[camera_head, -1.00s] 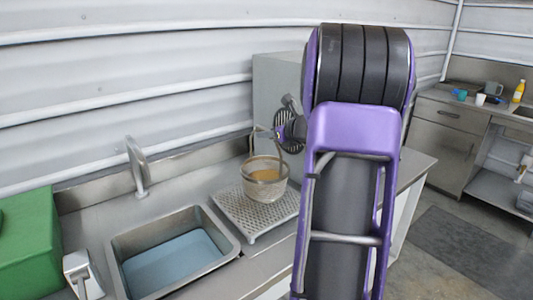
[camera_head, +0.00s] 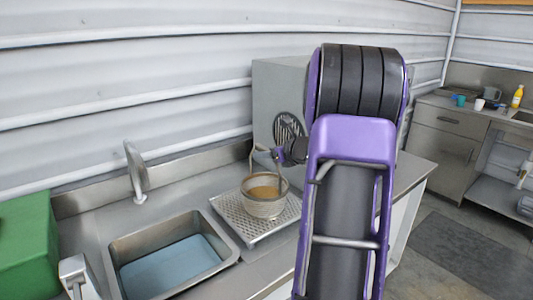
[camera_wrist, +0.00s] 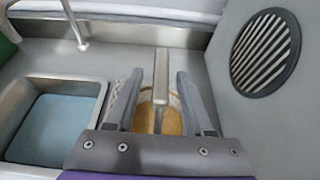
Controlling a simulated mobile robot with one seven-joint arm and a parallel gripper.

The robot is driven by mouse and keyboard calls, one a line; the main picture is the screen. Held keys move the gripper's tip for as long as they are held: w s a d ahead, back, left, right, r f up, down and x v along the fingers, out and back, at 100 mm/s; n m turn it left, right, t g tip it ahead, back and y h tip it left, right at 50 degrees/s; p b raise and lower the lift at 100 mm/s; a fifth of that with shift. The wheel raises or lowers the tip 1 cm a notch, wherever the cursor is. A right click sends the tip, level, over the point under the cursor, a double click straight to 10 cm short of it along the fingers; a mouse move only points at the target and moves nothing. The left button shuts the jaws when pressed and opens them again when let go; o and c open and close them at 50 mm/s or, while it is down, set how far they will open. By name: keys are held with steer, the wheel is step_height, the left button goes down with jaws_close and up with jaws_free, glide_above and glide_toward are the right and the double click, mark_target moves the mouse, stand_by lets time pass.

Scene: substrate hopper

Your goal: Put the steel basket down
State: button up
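The steel basket (camera_head: 265,208) is a round mesh basket with brown contents and a tall handle (camera_head: 284,180). In the head view it appears to rest upright on the perforated drain tray (camera_head: 228,214) right of the sink. My gripper (camera_head: 274,154) is above it at the top of the handle. In the wrist view my gripper (camera_wrist: 160,84) is open, with its fingers on either side of the handle bar (camera_wrist: 161,72) and gaps showing. The brown contents (camera_wrist: 172,120) show below, and the basket rim is mostly hidden by the fingers.
A sink (camera_head: 117,247) with blue inside and a faucet (camera_head: 137,172) lie left of the tray. A green box (camera_head: 25,245) is at far left. A grey machine (camera_head: 265,95) with a round vent stands behind the tray. My arm hides the counter to the right.

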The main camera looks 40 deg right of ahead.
steer(key=shift+r, duration=0.1)
steer(key=shift+r+p, duration=0.2)
steer(key=shift+p, duration=0.1)
steer(key=v, duration=1.2)
steer(key=shift+f, duration=0.1)
